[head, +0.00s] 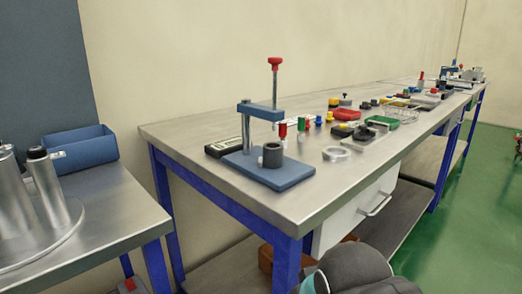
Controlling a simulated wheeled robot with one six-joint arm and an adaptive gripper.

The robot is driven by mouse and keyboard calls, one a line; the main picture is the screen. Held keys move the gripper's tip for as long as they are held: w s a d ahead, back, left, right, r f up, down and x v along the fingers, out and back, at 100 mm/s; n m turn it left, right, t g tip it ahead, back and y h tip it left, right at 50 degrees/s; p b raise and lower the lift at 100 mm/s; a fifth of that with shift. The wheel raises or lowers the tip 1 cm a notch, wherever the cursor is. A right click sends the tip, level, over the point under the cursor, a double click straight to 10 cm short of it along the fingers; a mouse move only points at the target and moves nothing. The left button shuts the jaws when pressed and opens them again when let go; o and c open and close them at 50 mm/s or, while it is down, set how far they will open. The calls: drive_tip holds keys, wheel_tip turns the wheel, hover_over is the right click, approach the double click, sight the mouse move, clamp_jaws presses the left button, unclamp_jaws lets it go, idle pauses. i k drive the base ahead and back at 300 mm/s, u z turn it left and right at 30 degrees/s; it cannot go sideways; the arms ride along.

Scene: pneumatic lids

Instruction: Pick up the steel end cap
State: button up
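I cannot single out the steel end cap for certain. A flat, round, silvery piece (337,154) lies on the steel-topped workbench (225,137), right of the blue press, and may be it. A dark grey hollow cylinder (272,155) stands on the base of the press. More small parts farther along the bench are too small to tell apart. My gripper is not in view; only a dark rounded part of my arm with a teal band shows at the bottom edge.
The blue hand press (250,167) with a red knob stands at the bench's near end. Red and green-capped small parts, trays and a wire basket (402,115) crowd behind it. A left table (112,195) holds a blue bin (84,148) and metal cylinders. Green floor is open at right.

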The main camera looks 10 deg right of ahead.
sight(273, 152)
drive_tip(key=u, duration=2.8)
drive_tip(key=k, duration=1)
drive_tip(key=z, duration=0.75)
